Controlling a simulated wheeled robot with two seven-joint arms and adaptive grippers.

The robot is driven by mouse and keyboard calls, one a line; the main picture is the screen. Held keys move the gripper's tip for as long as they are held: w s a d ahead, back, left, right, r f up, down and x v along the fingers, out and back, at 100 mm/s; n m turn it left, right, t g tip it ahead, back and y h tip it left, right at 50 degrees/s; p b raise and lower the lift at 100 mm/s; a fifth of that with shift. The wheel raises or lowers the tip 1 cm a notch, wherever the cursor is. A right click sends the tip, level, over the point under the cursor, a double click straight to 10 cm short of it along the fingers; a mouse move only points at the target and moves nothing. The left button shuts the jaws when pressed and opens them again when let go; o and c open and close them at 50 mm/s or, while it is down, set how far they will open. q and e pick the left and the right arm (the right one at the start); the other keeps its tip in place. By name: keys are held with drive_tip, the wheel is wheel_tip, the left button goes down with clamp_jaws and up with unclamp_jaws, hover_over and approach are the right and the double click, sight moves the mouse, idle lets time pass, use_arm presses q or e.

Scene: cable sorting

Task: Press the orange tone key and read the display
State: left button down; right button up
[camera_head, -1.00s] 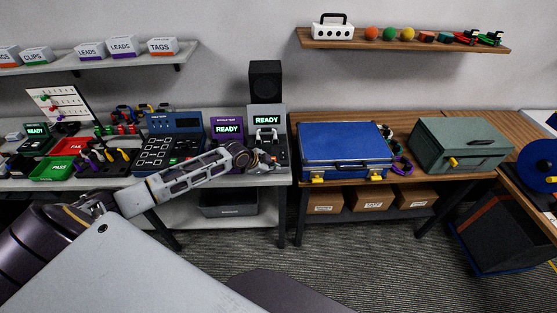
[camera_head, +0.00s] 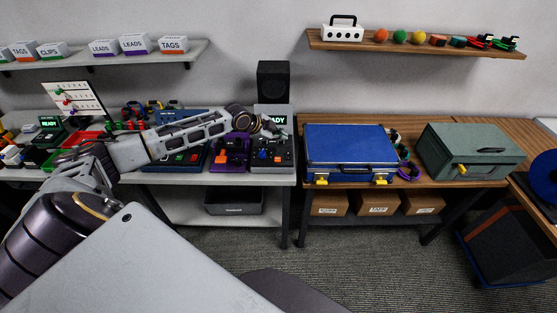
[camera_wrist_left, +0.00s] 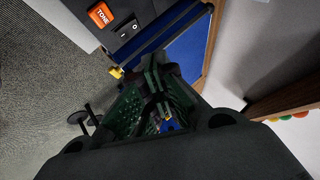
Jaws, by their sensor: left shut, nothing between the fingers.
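The orange tone key (camera_head: 263,155) sits on the front panel of the grey test unit (camera_head: 285,163). The unit's display (camera_head: 280,119) glows green; only the end of a word, "ADY", shows, the rest is hidden behind my gripper. My left gripper (camera_head: 278,131) is in front of the unit's upper part, above the key and apart from it. Its green fingers (camera_wrist_left: 158,92) are shut and empty. My right gripper is not in view.
A purple unit (camera_head: 229,154) stands left of the grey unit, its display hidden by my arm. A black speaker (camera_head: 273,80) stands behind. A blue case (camera_head: 350,144) lies on the wooden bench to the right. A green toolbox (camera_head: 470,150) is farther right.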

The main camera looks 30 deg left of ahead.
use_arm(q)
drive_tip(key=shift+f, duration=0.2)
drive_tip(key=b, duration=0.5)
hover_over(279, 160)
drive_tip(key=shift+s+f, duration=0.1)
drive_tip(key=shift+f, duration=4.1)
drive_tip(key=shift+f+b, duration=0.35)
drive_tip(key=shift+f, duration=0.5)
drive_tip(key=shift+r, duration=0.2)
drive_tip(key=shift+r+p, duration=0.65)
drive_tip(key=shift+p, duration=0.1)
